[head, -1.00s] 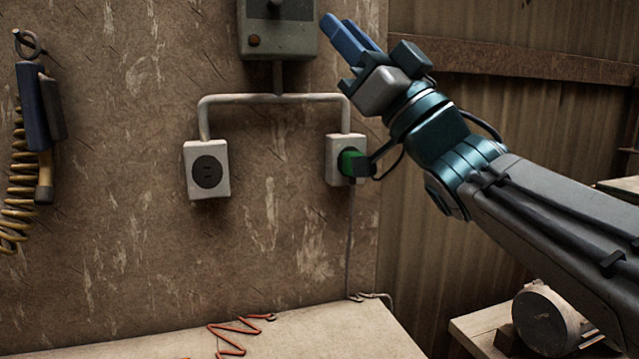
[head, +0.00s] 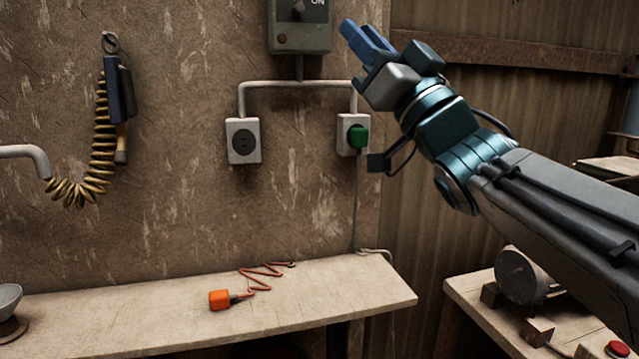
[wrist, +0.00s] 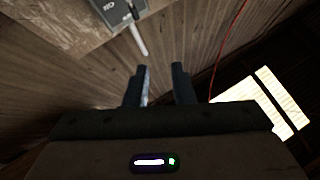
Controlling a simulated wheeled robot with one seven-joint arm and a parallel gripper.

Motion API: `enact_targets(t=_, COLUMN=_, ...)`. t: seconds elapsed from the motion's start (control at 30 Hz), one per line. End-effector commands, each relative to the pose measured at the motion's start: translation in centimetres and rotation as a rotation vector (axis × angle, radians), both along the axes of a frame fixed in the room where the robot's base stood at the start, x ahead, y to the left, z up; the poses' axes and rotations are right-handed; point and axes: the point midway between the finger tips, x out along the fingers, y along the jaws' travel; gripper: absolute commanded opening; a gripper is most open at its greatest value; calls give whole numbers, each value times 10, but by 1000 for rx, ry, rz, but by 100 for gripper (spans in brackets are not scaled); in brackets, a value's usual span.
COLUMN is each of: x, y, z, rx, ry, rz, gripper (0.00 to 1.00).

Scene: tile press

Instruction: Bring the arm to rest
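My gripper (head: 362,38) is raised at the upper right of the head view, tilted up and to the left. In the wrist view its two dark fingers (wrist: 160,75) stand apart with nothing between them. My arm reaches in from the right edge and touches nothing that I can see. A green plug (head: 357,136) sits in the right wall socket (head: 345,147). The left wall socket (head: 243,146) is empty. An orange plug (head: 219,299) on a zigzag cord lies on the bench (head: 330,300).
A grey switch box (head: 300,35) marked ON hangs above the sockets; a similar box shows in the wrist view (wrist: 118,12). A coiled yellow hose (head: 95,165) hangs at left. A side bench (head: 490,318) holds a round machine part (head: 522,275) below my arm.

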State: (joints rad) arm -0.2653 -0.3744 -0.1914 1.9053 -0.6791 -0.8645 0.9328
Motion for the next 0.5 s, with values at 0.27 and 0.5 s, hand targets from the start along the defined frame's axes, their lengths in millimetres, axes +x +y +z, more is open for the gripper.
enact_targets(t=0.27, x=34, y=-23, z=-26, rx=-19, ry=191, rz=-184, gripper=22)
enact_targets(t=0.5, x=63, y=-56, z=-89, rx=-102, ry=513, rz=-408, gripper=22)
